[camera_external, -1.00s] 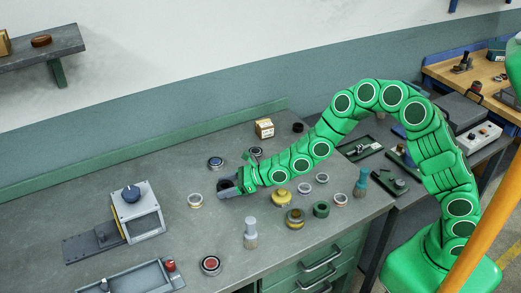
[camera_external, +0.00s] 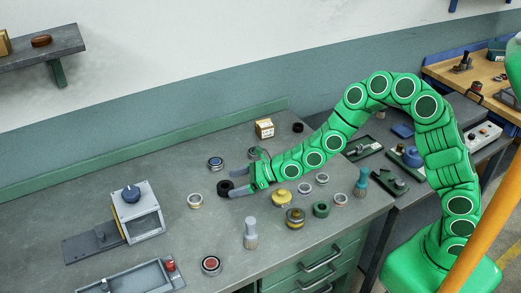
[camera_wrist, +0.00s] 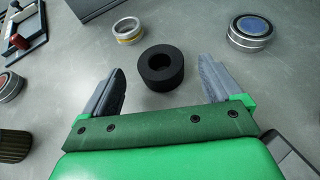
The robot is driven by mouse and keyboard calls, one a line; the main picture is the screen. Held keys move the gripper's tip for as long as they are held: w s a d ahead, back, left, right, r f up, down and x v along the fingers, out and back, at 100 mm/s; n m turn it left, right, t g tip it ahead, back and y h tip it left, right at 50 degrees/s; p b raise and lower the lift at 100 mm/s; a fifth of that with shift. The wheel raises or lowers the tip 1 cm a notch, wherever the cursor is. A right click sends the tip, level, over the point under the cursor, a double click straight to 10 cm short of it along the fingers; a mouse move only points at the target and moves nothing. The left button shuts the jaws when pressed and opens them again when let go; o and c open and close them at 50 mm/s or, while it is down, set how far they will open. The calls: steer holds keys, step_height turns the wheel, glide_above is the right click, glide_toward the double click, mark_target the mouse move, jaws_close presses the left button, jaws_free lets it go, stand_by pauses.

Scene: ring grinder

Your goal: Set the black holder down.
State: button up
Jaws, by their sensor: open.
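The black holder (camera_wrist: 161,68) is a thick black ring lying flat on the grey table, just beyond my fingertips in the wrist view. In the external view the black holder (camera_external: 224,187) sits left of my gripper (camera_external: 240,182). My gripper (camera_wrist: 160,88) is open and empty, its two grey fingers spread on either side and a little back from the ring. The ring is apart from both fingers in the wrist view.
A silver ring with a yellow band (camera_wrist: 128,30) lies beyond the holder, and a blue-topped round part (camera_wrist: 250,31) to its right. A grey device with a blue knob (camera_external: 136,212) stands at the left. Several round parts lie to the right and front.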

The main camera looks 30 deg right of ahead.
steer(key=shift+v, duration=3.9)
